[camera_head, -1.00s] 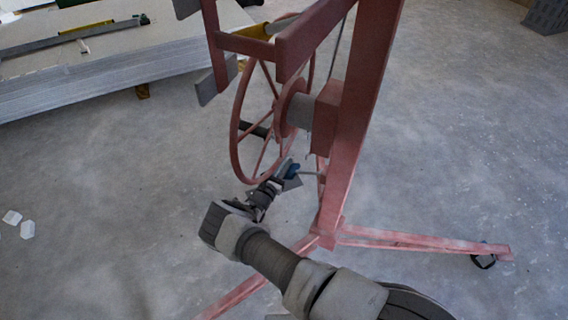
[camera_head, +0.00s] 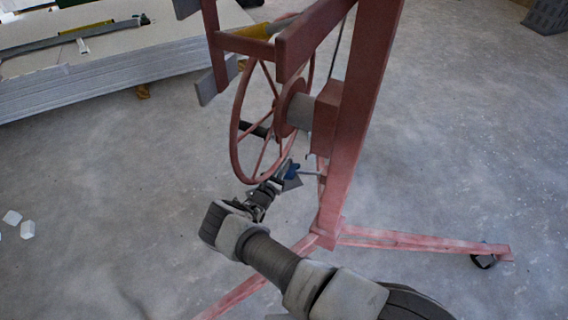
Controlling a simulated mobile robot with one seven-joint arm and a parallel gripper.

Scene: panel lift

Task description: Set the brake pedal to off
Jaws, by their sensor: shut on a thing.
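The red panel lift (camera_head: 349,130) stands upright in the middle of the view, with a large spoked wheel (camera_head: 236,135) on its left side. The brake pedal (camera_head: 292,171) shows as a small blue and grey part below the wheel, joined to the post by a thin light rod (camera_head: 311,174). My gripper (camera_head: 281,178) comes up from below and is shut on the pedal. The fingers are small and dark here, and their exact grip on the pedal is partly hidden.
A stack of grey-white panels (camera_head: 100,75) with tools on top lies at the upper left. Small white pieces (camera_head: 27,230) lie on the floor at the left. The lift's red legs (camera_head: 420,243) spread over the floor, one ending in a caster (camera_head: 483,261).

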